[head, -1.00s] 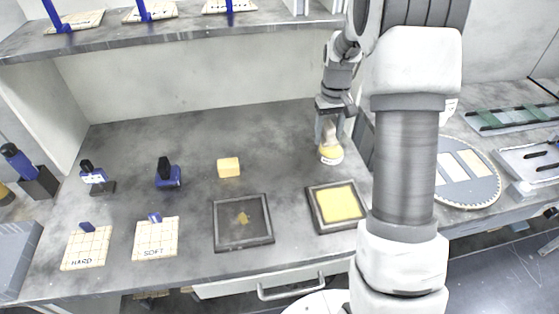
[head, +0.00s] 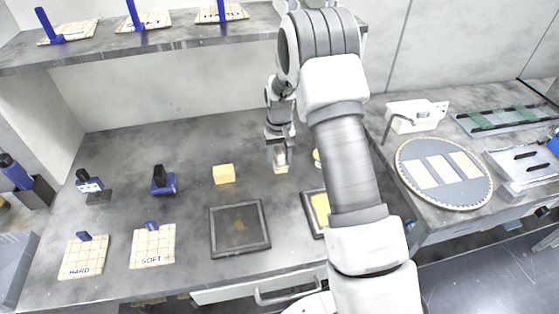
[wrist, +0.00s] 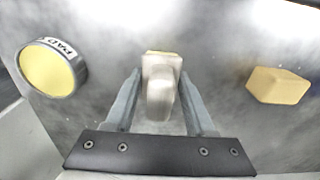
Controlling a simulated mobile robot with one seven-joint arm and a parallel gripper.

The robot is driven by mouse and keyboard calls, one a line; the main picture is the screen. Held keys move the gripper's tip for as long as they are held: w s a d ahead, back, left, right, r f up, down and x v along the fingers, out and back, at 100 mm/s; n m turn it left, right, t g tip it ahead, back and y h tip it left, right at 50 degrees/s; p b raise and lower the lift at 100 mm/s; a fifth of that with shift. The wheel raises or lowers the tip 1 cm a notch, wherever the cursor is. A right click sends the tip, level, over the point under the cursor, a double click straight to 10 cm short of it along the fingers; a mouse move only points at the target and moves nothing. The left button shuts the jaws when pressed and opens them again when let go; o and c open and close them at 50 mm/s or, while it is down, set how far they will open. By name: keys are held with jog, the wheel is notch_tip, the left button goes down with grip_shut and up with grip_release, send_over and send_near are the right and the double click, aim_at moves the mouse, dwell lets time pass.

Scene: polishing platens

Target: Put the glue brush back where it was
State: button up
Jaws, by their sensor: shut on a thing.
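My gripper (head: 278,152) is shut on the glue brush (head: 280,160), near the back of the bench. In the wrist view the brush's pale, blocky handle (wrist: 161,88) stands between the two fingers, with a little yellow at its far end. The brush looks upright; I cannot tell whether its lower end touches the bench. A round tin labelled PAD, yellow on top, (wrist: 52,68) is left of the brush in the wrist view. In the head view the tin (head: 317,158) is just right of the brush, partly hidden by my arm.
A yellow block (head: 224,174) lies left of the brush. In front are a dark framed tray (head: 212,232) and a yellow-filled tray (head: 306,205), partly behind my arm. HARD (head: 84,257) and SOFT (head: 152,247) tiles lie front left. Bench between block and brush is clear.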

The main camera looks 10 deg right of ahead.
jog(key=shift+f, duration=0.6)
jog(key=shift+f, duration=0.2)
jog(key=o, duration=1.2)
jog(key=shift+r, duration=0.1)
